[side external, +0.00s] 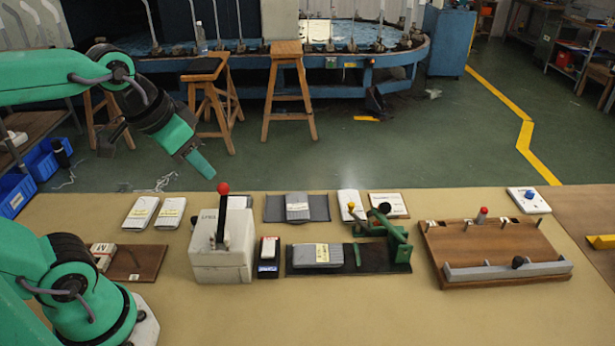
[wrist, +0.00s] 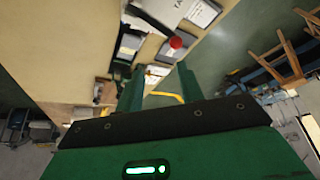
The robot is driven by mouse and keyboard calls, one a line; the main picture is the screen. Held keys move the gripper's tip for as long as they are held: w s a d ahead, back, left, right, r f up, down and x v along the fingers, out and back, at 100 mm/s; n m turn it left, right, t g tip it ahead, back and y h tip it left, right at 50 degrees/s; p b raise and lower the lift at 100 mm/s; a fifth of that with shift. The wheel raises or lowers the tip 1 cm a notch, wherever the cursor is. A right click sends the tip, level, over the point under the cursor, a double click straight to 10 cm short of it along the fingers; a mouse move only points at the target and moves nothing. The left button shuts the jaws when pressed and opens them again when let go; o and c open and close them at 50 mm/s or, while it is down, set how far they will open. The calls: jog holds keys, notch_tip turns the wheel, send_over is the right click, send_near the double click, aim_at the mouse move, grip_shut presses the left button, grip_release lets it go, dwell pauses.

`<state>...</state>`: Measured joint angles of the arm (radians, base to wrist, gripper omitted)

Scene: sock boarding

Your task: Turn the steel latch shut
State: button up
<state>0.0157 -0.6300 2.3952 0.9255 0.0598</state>
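A long steel-grey bar with a black knob, which looks like the steel latch (side external: 500,271), lies along the front edge of a brown wooden board (side external: 475,245) at the right of the table in the side external view. A short peg with a red top (side external: 481,215) stands at the board's back edge. I cannot tell how the bar is pivoted. My gripper (side external: 203,165) is high at the left, above and behind the white lever box, far from the bar. In the wrist view my gripper (wrist: 154,76) has its two green fingers apart with nothing between them.
A white box (side external: 222,252) with an upright red-topped lever (side external: 222,188) stands between my arm and the board. A green toggle clamp (side external: 397,242) on a dark base stands left of the board. Grey and white packets lie around. Bare table shows in front.

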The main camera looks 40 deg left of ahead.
jog(key=w+d+r+m+g, duration=0.2)
jog(key=w+m, duration=0.1)
jog(key=w, duration=0.7)
jog(key=m+g, duration=0.3)
jog(key=m, duration=0.4)
send_over(352, 204)
notch_tip(352, 204, down, 15)
jog(key=shift+w+a+f, duration=0.1)
jog(key=shift+f, duration=0.1)
jog(key=shift+f, duration=3.8)
